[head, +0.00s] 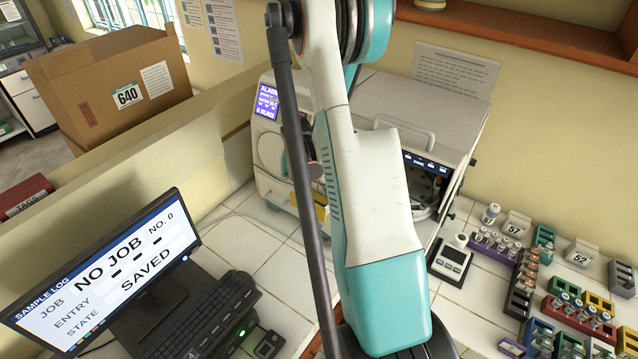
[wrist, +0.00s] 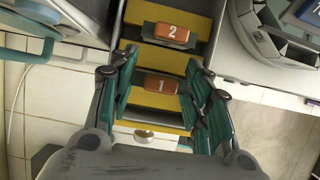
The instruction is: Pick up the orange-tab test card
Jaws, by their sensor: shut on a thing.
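In the wrist view, my gripper (wrist: 166,78) has its teal-padded fingers on both sides of a yellow piece with an orange tab marked 1, the orange-tab test card (wrist: 161,84). The gripper is shut on it. A second orange tab marked 2 (wrist: 172,32) shows on yellow just beyond the fingertips, with a dark gap between the two. In the head view, my arm hides the gripper and most of the card. A small yellow patch (head: 321,212) shows beside the arm, in front of the white machine; I cannot tell which yellow piece it is.
The white machine (head: 272,160) with a lit screen stands behind my arm. A monitor (head: 110,275) and keyboard (head: 215,315) are at left. A small scale-like device (head: 450,262) and several tube racks (head: 522,290) fill the right. Tiles between keyboard and machine are fairly clear.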

